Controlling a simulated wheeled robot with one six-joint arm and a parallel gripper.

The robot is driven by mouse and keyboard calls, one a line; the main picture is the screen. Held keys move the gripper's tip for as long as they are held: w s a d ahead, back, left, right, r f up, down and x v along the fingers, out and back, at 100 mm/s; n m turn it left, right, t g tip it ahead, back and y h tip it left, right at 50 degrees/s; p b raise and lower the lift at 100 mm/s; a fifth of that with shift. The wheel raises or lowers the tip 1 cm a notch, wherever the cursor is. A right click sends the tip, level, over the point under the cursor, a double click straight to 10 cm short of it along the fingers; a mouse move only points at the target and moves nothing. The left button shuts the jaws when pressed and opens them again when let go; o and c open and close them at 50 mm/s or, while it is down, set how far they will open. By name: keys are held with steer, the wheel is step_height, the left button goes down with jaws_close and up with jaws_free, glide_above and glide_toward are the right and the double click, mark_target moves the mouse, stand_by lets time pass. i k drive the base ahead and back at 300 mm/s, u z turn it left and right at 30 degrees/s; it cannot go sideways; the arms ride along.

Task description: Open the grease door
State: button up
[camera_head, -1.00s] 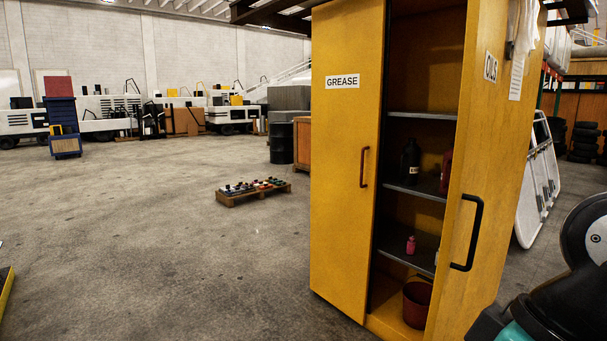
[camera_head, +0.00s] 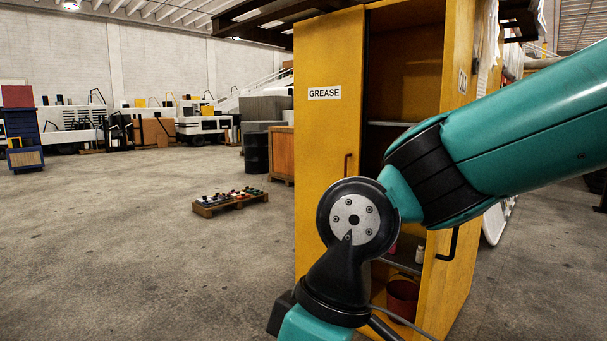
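The grease door (camera_head: 322,135) is the yellow left door of a tall cabinet, with a white GREASE label (camera_head: 324,93). It looks shut across the left half of the cabinet. My gripper is not visible; I cannot tell whether anything touches the handle.
The oils door (camera_head: 459,150) stands open at right, with a black handle (camera_head: 447,245). Inside are shelves and a red bucket (camera_head: 402,297). A pallet with small bottles (camera_head: 231,201) lies on the floor at left. A dark drum (camera_head: 256,153) stands behind.

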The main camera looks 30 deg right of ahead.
mark_target(329, 48)
steer(key=u, duration=0.15)
steer(key=i, duration=2.45)
steer(key=z, duration=1.7)
steer(key=i, duration=0.9)
steer(key=z, duration=0.9)
